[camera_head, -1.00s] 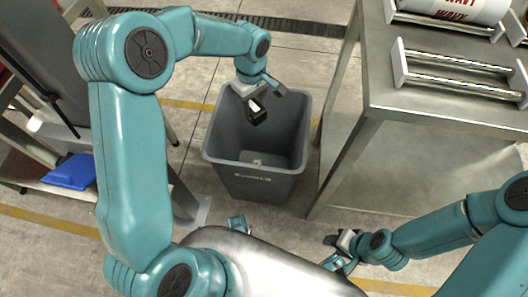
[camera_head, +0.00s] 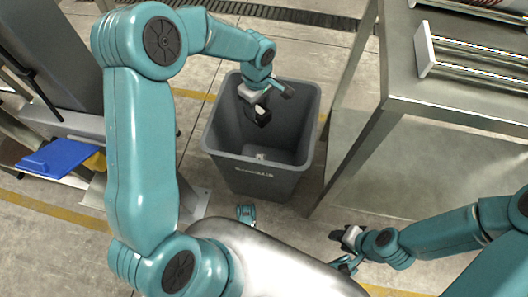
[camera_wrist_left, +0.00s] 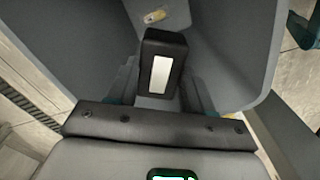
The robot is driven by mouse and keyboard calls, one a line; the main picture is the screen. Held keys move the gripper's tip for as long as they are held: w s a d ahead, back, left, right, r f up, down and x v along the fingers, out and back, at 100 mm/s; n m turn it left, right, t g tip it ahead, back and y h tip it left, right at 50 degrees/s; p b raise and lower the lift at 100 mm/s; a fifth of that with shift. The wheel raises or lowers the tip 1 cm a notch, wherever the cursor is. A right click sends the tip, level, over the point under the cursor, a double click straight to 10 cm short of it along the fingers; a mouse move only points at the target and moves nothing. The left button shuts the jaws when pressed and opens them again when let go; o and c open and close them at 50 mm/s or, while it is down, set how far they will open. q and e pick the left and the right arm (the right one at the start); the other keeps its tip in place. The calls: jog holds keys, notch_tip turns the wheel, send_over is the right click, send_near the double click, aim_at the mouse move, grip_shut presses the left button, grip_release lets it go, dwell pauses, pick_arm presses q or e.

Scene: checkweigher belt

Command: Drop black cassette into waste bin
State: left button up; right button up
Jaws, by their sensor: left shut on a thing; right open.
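The black cassette (camera_wrist_left: 162,62), with a white label, is held in my left gripper (camera_head: 262,108). In the left wrist view it sits between the fingers (camera_wrist_left: 157,85). The grey waste bin (camera_head: 256,170) stands on the floor, and my left gripper is over its opening. A small pale object (camera_head: 260,156) lies at the bin's bottom; it also shows in the left wrist view (camera_wrist_left: 157,15). My right gripper (camera_head: 345,240) is open and low at the right, apart from the bin.
A grey metal table (camera_head: 400,90) with rollers stands to the right of the bin. A blue object (camera_head: 58,158) lies on a shelf at the left. A floor grate (camera_head: 290,17) is behind. Floor shows around the bin.

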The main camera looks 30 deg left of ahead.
pick_arm(q)
jog(key=o, duration=1.2)
jog(key=shift+r+p, duration=2.9)
jog(key=shift+r, duration=5.3)
